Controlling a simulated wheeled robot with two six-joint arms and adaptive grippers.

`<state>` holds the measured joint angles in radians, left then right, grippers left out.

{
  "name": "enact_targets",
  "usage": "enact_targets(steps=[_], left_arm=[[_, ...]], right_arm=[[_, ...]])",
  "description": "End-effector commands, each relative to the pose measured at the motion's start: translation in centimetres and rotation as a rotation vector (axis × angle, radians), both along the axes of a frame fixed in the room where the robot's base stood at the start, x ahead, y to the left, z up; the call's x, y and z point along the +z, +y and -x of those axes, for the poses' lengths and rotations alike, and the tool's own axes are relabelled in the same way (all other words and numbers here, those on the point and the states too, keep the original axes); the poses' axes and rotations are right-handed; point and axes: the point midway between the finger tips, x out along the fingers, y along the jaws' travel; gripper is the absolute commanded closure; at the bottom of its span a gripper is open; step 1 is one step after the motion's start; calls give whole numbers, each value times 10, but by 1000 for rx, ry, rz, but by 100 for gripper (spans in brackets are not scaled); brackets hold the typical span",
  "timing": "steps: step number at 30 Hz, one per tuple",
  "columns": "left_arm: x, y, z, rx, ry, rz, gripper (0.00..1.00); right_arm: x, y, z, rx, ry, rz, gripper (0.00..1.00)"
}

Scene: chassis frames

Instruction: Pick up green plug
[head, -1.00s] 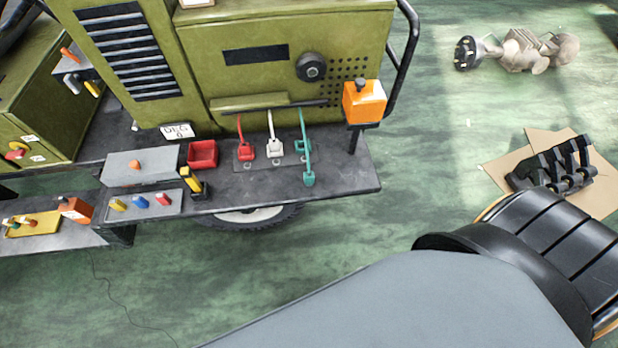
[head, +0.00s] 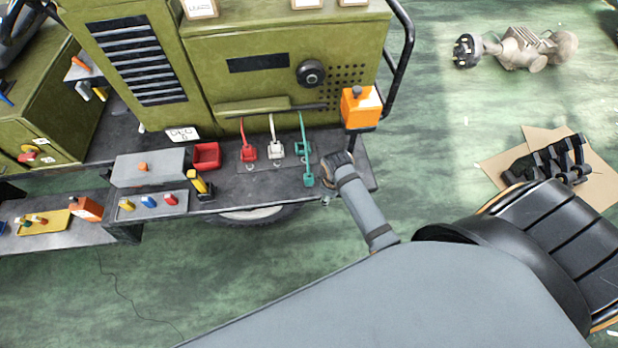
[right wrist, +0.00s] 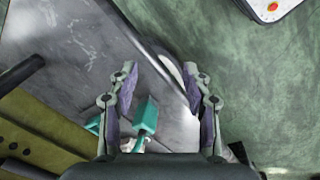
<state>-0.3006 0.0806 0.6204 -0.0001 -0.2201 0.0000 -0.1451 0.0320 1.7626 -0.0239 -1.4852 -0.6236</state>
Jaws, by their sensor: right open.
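The green plug (head: 308,180) hangs on a green cable at the front edge of the dark shelf (head: 240,190) in the head view. In the right wrist view the green plug (right wrist: 146,115) shows between the fingers, closer to the left one. My right gripper (right wrist: 160,70) is open and empty, with its fingers spread on either side of the plug. I cannot tell whether a finger touches it. In the head view my right forearm reaches the shelf just right of the plug; the fingers are not clearly seen there. My left gripper is not in view.
A red plug (head: 248,153) and a white plug (head: 275,150) stand left of the green one. The olive cabinet (head: 285,60) rises behind. The green floor in front is open.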

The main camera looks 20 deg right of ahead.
Motion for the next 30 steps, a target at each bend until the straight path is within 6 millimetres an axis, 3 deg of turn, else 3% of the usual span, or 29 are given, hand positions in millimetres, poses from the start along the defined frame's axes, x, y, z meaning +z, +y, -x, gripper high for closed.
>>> enact_targets(steps=[1,6,11,14,17,25,30], left_arm=[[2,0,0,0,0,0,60],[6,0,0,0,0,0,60],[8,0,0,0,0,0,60],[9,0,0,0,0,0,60],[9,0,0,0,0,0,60],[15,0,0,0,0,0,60],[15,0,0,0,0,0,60]], right_arm=[[12,5,-15,73,13,2,51],[46,21,-51,362,83,3,51],[77,33,-74,588,131,-5,51],[85,37,-79,653,144,-8,51],[83,37,-79,664,149,-9,51],[42,36,-79,660,150,-9,51],[31,36,-80,659,146,-7,51]])
